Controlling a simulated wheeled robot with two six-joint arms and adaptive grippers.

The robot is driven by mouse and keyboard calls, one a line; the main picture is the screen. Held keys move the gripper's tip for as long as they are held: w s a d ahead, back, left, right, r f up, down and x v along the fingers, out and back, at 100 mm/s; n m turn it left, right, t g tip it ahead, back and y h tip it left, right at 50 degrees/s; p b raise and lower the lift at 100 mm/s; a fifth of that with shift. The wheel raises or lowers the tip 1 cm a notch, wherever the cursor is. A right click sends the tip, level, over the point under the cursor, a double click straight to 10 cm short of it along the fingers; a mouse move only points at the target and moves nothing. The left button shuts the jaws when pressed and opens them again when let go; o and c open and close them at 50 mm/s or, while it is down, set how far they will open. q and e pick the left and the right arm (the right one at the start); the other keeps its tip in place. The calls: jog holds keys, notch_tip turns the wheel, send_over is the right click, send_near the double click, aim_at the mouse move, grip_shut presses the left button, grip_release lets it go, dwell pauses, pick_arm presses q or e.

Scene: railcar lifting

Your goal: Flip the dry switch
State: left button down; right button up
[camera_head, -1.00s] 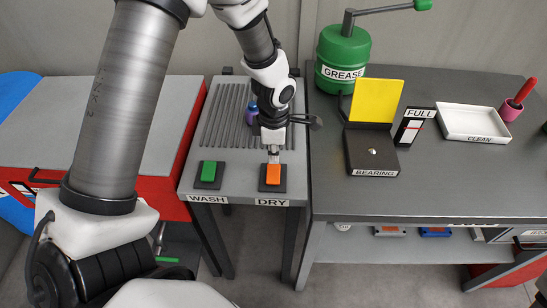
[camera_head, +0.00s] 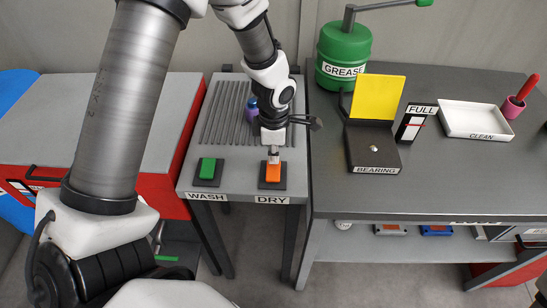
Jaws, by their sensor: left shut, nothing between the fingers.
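The dry switch (camera_head: 273,172) is an orange rocker on a dark base, above the DRY label (camera_head: 272,200) at the front of the grey stand. My left gripper (camera_head: 274,157) points down at the switch's back end. Its fingers are shut with nothing between them. The tips are at or very close to the orange rocker; I cannot tell whether they touch. The green wash switch (camera_head: 208,168) sits to the left, above the WASH label (camera_head: 206,197). My right gripper is not in view.
A ribbed rack (camera_head: 224,115) with a purple item (camera_head: 252,106) lies behind the switches. The right table (camera_head: 450,180) holds a green grease can (camera_head: 343,55), a bearing box (camera_head: 371,150) with yellow lid, and a white CLEAN tray (camera_head: 476,119). A red cabinet stands left.

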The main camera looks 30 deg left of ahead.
pick_arm(q)
jog(key=shift+f+b, duration=0.5)
jog(key=shift+f, duration=0.15)
jog(key=shift+r, duration=0.1)
notch_tip(320, 180, up, 7)
jog(key=p, duration=0.5)
dwell(0.5)
